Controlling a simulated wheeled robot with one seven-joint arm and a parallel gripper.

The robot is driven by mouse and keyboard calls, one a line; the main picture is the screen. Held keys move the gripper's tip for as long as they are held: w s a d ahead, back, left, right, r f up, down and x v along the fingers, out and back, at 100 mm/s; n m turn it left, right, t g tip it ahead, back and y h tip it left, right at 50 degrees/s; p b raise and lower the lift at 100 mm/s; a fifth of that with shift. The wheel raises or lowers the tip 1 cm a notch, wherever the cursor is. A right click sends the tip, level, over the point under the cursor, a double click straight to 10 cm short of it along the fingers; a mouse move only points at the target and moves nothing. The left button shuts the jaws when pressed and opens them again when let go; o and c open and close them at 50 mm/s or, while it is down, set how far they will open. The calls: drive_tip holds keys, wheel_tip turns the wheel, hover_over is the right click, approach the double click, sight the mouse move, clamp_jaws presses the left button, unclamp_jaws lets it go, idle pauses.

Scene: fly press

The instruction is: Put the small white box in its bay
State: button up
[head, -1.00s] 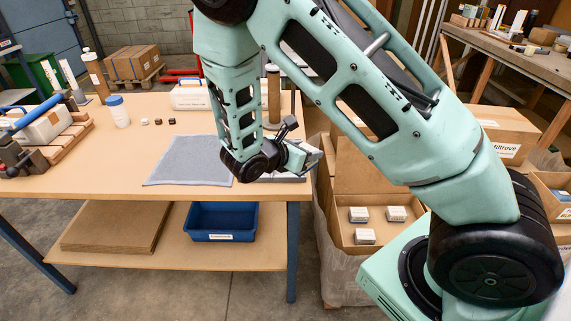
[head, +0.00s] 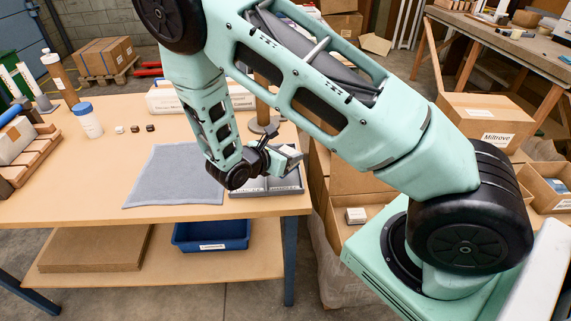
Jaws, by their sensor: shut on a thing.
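My gripper (head: 282,160) is at the right end of the worktable, shut on a small white box (head: 290,151), which shows only partly between the jaws. The gripper holds it over a grey tray (head: 290,187) with raised dividers at the table's right edge. The tray's bays are partly hidden by my gripper and wrist. I cannot tell whether the box touches the tray.
A grey cloth (head: 170,178) lies left of the tray. A brown post (head: 262,100) on a round base stands behind my gripper. Another white box (head: 355,215) sits in an open carton (head: 338,238) right of the table. A blue bin (head: 210,236) is on the lower shelf.

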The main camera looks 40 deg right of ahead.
drive_tip(key=shift+f+p, duration=0.4)
drive_tip(key=shift+f, duration=1.9)
drive_tip(key=shift+f, duration=0.2)
drive_tip(key=o, duration=1.2)
drive_tip(key=shift+c, duration=0.2)
